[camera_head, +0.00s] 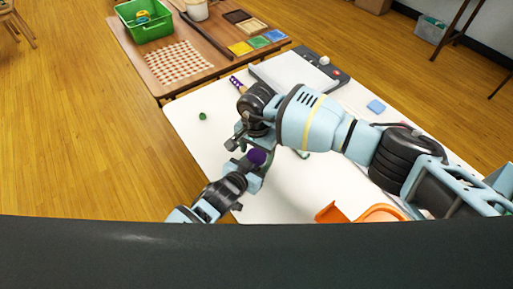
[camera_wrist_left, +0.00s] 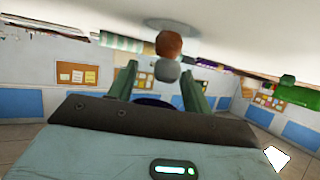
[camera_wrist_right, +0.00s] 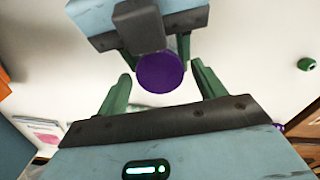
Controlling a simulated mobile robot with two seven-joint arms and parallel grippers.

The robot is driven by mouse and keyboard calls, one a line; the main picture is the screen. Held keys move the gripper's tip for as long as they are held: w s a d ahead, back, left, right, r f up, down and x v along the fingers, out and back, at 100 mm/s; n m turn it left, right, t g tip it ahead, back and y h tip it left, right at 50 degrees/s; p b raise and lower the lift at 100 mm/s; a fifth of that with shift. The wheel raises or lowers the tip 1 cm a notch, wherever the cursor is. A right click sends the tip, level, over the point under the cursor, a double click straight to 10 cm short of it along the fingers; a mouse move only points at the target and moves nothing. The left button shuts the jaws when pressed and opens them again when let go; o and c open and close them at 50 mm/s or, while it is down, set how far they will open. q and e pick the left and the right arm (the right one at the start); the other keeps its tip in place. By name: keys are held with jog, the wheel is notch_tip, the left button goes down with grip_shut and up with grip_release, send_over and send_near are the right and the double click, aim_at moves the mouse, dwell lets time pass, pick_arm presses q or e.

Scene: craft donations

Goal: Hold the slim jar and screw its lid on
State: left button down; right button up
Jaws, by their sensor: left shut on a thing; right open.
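My left gripper (camera_head: 250,168) is shut at the near left part of the white table. A round purple top (camera_head: 257,156) shows at its fingers, probably the lid on the slim jar. In the right wrist view this purple disc (camera_wrist_right: 160,73) faces me between the left fingers. A pale, translucent body shows behind it, and the rest is hidden by the left gripper. I cannot tell how the lid sits. My right gripper (camera_wrist_right: 163,88) is open, one finger on each side of the purple disc, apart from it. In the left wrist view only a dark purple edge (camera_wrist_left: 155,100) shows.
A small green round thing (camera_head: 203,116) lies on the white table (camera_head: 195,140). A grey device (camera_head: 300,68) lies at the back. Another table holds a green crate (camera_head: 147,22).

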jog(key=shift+c, duration=0.4)
jog(key=c, duration=0.9)
jog(key=m, duration=0.9)
jog(key=shift+m, duration=0.4)
jog(key=o, duration=1.1)
jog(key=shift+c, duration=0.2)
